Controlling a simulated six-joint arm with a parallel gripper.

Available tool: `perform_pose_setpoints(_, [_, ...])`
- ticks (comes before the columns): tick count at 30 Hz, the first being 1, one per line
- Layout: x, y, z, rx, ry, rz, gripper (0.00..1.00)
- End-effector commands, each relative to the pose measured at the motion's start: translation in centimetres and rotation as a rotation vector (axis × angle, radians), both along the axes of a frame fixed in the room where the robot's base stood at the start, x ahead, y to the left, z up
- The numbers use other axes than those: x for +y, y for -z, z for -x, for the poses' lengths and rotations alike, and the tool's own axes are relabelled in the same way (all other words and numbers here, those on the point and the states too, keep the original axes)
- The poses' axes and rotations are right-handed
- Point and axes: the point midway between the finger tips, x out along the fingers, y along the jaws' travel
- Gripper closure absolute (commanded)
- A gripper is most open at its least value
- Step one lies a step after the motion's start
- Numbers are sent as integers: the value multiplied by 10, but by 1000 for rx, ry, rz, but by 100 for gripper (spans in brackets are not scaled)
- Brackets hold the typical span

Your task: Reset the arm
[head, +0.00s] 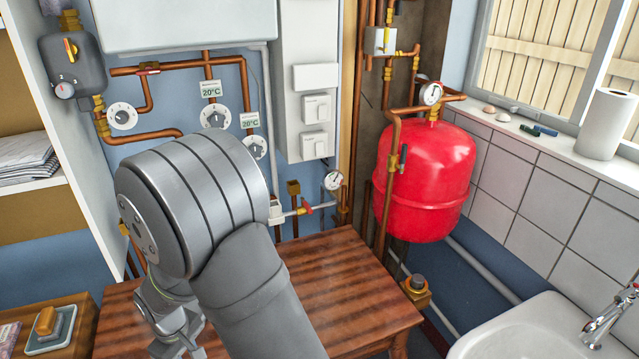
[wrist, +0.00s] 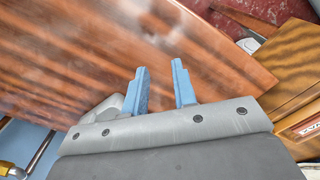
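My gripper (wrist: 160,67) shows in the wrist view with two blue fingers set apart and nothing between them. It is over the brown wooden table (wrist: 70,45), near one of its edges; the height above the top is hard to tell. In the head view my grey arm stands large in front of the same table (head: 325,285) and covers its left part. The fingers cannot be made out there.
A red tank (head: 425,180) with copper pipes stands behind the table at the right. A white sink (head: 535,335) is at the lower right. A soap dish (head: 50,328) sits on a wooden surface at the lower left. The table's right part is bare.

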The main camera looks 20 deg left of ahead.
Motion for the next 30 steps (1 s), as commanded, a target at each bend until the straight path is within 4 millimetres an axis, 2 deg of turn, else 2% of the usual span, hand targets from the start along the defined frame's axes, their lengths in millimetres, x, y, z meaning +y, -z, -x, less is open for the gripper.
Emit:
perform_pose_setpoints(20, [-24,-47,-67,2,702,1,75])
perform_pose_setpoints(24, [-3,-29,-45,2,689,3,75])
perform_pose_setpoints(30, [17,-11,-25,1,689,2,75])
